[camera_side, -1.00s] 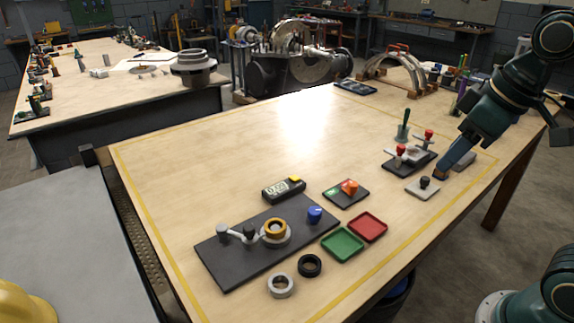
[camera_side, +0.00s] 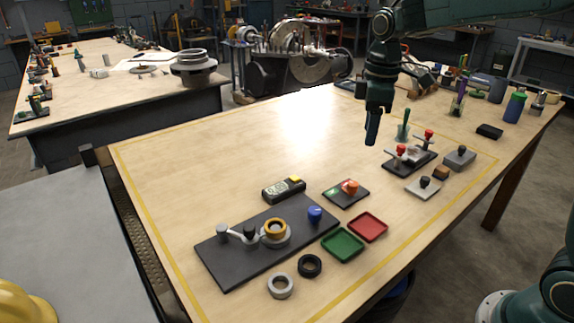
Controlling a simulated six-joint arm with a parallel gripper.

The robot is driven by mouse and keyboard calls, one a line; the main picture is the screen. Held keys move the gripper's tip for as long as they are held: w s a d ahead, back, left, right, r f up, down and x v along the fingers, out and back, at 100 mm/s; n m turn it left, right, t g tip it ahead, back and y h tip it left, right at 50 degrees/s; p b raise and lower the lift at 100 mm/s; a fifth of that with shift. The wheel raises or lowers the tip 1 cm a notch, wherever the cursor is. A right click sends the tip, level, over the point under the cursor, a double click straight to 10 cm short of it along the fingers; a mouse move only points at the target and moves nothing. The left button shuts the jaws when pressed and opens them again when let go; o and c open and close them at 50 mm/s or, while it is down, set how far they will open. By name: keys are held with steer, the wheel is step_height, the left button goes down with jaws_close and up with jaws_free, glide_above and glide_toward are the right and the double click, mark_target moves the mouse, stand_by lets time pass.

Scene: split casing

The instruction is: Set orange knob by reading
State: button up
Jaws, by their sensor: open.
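The orange knob (camera_side: 351,187) sits on a small dark plate with a green patch, right of the table's middle. A black meter (camera_side: 284,190) with a small display and a yellow button lies to its left; its digits are too small to read surely. A blue knob (camera_side: 315,213) stands on the large dark board (camera_side: 240,262). My gripper (camera_side: 371,141) is open and empty, pointing down, in the air above and behind the orange knob, clear of everything.
A green tray (camera_side: 343,245) and a red tray (camera_side: 368,227) lie in front of the knob. A black ring (camera_side: 310,265) and a grey ring (camera_side: 281,286) lie nearby. A red-handled clamp fixture (camera_side: 410,161) stands to the right. The table's left rear is clear.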

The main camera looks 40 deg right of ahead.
mark_target(354, 184)
steer(key=shift+w+d+f+n+g, duration=0.15)
steer(key=shift+w+f+n, duration=0.1)
steer(key=shift+w+f, duration=0.4)
steer(key=shift+w+d+f+n+g, duration=0.15)
steer(key=shift+w+f+n, duration=0.2)
steer(key=shift+w, duration=0.35)
steer(key=shift+f, duration=0.15)
step_height(354, 184, down, 14)
steer(key=shift+r, duration=0.2)
steer(key=c, duration=1)
